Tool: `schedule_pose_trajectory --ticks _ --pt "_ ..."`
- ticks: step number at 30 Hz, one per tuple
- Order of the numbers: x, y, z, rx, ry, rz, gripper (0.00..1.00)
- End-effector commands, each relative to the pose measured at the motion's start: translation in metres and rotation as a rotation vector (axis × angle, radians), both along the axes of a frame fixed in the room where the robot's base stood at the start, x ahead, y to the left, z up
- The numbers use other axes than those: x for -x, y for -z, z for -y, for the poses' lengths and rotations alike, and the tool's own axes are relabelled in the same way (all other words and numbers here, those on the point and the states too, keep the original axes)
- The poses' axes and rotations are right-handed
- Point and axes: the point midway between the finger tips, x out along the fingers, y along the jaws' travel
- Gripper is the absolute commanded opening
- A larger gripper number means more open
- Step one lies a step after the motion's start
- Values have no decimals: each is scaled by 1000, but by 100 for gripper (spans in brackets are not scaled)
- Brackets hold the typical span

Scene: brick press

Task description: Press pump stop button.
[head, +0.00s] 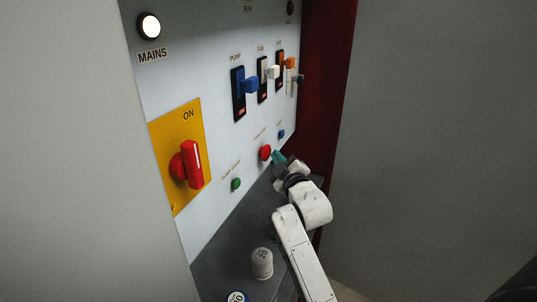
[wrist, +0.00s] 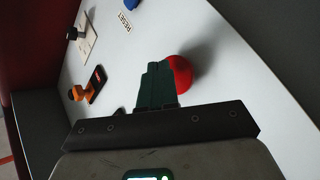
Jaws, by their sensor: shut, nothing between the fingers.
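The red round button (head: 265,152) sits low on the white panel, between a green button (head: 236,184) and a small blue button (head: 281,134). Its label is too small to read. My gripper (head: 278,157) has its teal fingers shut and empty, just right of the red button. In the wrist view the shut fingers (wrist: 156,84) overlap the left part of the red button (wrist: 183,77), hiding that part. I cannot tell whether the fingertips touch it. A "RESET" label shows in the wrist view, near the blue button (wrist: 131,4).
Above are a blue pump lever (head: 249,86), a white lever (head: 272,72) and an orange lever (head: 289,62). A red rotary switch (head: 191,163) stands on a yellow plate at left. A white canister (head: 262,263) stands on the dark ledge below.

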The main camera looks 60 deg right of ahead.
Motion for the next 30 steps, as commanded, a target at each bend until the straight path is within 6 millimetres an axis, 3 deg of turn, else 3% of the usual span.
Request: schedule_pose_trajectory --ticks 30 --pt "-10 0 -1 0 -1 0 0"
